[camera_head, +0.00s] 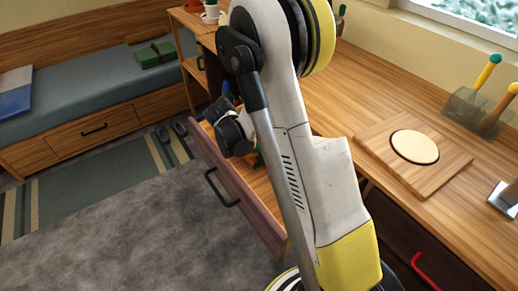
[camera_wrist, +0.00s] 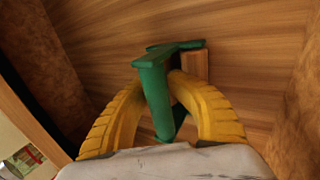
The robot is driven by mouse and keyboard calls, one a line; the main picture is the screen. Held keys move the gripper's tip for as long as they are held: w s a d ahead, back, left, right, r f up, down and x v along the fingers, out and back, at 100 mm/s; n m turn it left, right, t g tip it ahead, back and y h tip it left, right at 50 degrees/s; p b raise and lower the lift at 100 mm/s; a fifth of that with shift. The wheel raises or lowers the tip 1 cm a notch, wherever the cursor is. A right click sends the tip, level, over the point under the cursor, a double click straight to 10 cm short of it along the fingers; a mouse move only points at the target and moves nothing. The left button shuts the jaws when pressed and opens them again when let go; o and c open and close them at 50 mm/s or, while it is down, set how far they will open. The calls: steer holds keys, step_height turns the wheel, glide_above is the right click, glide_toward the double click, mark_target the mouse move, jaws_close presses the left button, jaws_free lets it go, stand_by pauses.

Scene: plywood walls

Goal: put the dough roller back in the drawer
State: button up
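The dough roller (camera_wrist: 154,92), as far as I can tell, is the green piece with a wooden part (camera_wrist: 194,72) beside it in the wrist view. My gripper (camera_wrist: 158,84) has its two yellow fingers curved in around the green piece, with the tips close against it, and looks shut on it. The open drawer (camera_head: 235,185) is in the middle of the head view, and its wooden inside fills much of the wrist view. My arm hides most of the drawer and my gripper in the head view. I cannot tell whether the roller touches the drawer bottom.
The wooden desk (camera_head: 345,85) is at the right. It bears a board (camera_head: 445,178) with a pale round disc (camera_head: 414,147) and a holder (camera_head: 466,108) with coloured-handled tools. A bench with a grey cushion (camera_head: 75,100) is at the left.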

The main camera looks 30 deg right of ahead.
steer(key=shift+r, duration=0.25)
steer(key=s+a+r+t+y+p, duration=0.1)
steer(key=s+a+r+p, duration=0.15)
steer(key=r, duration=0.45)
steer(key=s+a+r+t+y+p, duration=0.1)
steer(key=s+a+r, duration=0.1)
steer(key=a+r, duration=0.35)
steer(key=s+a+r+t+y+p, duration=0.1)
steer(key=s+a+r, duration=0.1)
steer(key=r, duration=0.6)
steer(key=s+a+r+t+y, duration=0.3)
steer(key=s+a+r, duration=0.2)
steer(key=s, duration=0.6)
steer(key=shift+s+a+r+t, duration=0.15)
steer(key=shift+a+t, duration=0.25)
steer(key=shift+a, duration=0.6)
